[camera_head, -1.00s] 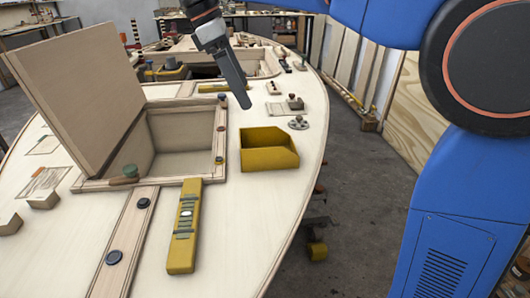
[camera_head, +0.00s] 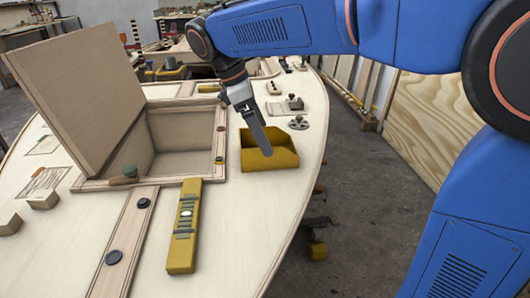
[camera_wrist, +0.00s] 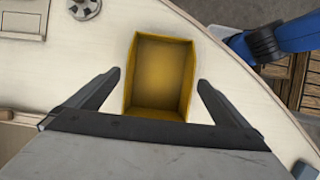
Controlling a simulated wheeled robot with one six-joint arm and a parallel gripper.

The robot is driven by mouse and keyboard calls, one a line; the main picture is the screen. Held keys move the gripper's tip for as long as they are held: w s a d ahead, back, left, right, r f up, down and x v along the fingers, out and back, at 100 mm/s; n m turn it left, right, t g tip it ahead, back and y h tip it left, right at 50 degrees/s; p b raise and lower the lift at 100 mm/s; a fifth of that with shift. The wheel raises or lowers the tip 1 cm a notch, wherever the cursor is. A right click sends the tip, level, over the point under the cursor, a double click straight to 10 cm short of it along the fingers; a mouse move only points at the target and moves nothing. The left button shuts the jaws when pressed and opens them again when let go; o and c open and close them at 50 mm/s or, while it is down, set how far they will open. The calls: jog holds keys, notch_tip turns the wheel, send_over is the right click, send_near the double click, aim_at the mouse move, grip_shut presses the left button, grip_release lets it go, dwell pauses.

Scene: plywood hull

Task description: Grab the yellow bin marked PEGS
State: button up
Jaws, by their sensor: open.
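The yellow bin (camera_head: 281,156) stands on the pale plywood deck, right of the open hatch, and looks empty. No marking on it is readable from here. My gripper (camera_head: 265,148) is at the bin in the head view, with a finger showing in front of its opening. In the wrist view the bin (camera_wrist: 160,70) lies centred between and beyond the two fingertips of my gripper (camera_wrist: 160,78). The fingers are spread wider than the bin and hold nothing.
The hatch lid (camera_head: 75,90) stands open left of the bin. A yellow level (camera_head: 184,228) lies at the front. A round metal disc (camera_head: 298,123) and a small block with a knob (camera_head: 294,103) sit behind the bin. The deck's curved right edge is close by.

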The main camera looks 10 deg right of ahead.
jog(key=shift+x, duration=1.6)
jog(key=c, duration=1)
jog(key=shift+r, duration=0.15)
